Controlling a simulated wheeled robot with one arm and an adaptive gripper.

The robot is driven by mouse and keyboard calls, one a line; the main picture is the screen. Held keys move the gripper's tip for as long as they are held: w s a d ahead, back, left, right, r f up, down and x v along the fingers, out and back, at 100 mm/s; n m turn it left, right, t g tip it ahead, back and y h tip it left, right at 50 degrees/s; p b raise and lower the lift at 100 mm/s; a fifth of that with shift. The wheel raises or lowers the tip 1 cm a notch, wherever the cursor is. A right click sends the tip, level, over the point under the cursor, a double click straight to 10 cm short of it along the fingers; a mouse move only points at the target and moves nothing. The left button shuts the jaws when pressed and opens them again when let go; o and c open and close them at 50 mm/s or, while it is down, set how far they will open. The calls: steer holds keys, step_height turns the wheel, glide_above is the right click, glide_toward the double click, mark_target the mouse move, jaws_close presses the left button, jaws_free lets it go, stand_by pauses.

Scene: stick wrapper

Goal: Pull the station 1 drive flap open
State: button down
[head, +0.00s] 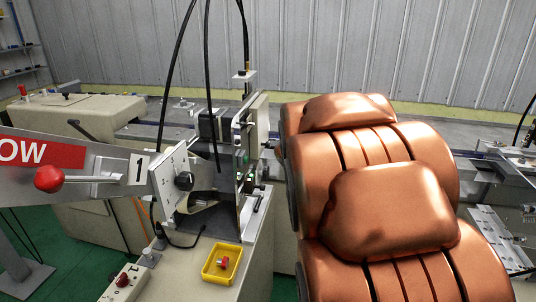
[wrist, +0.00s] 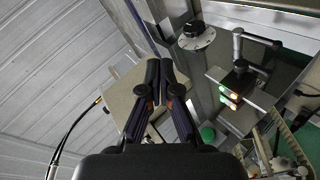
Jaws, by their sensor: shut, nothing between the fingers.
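Station 1 shows in the head view as a metal unit with a black knob (head: 184,181) and a sign with the number 1 (head: 139,169). A beige upright panel (head: 259,122) stands at its right side. In the wrist view a beige flat panel (wrist: 122,92) lies behind and left of my fingers; it may be the drive flap, but I cannot tell for sure. My gripper (wrist: 160,64) is shut and empty, its fingertips over the panel's right part. Contact cannot be made out. My gripper is not visible in the head view.
A dial (wrist: 197,35) and a sensor with lit red and green lamps (wrist: 233,94) sit right of my fingers. A yellow tray (head: 222,264) stands on the machine top. A red ball handle (head: 48,178) sticks out at left. My copper arm blocks the head view's right middle.

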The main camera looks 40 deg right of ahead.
steer(key=w+d+r+n+t+y+b, duration=0.2)
steer(key=w+d+r+n+t, duration=0.1)
steer(key=w+d+n+t, duration=0.25)
steer(key=n+t+y+b, duration=0.2)
steer(key=n+y, duration=0.8)
steer(key=n, duration=0.2)
glide_toward(260, 148)
steer(key=shift+g+y, duration=0.25)
steer(key=shift+y, duration=0.15)
steer(key=x, duration=0.2)
steer(key=p+x, duration=0.1)
steer(key=x, duration=0.3)
steer(key=shift+w+r, duration=0.15)
steer(key=shift+r, duration=0.25)
steer(key=shift+w, duration=0.15)
steer(key=shift+d+f+p, duration=0.1)
steer(key=shift+f+p, duration=0.05)
steer(key=shift+p, duration=0.2)
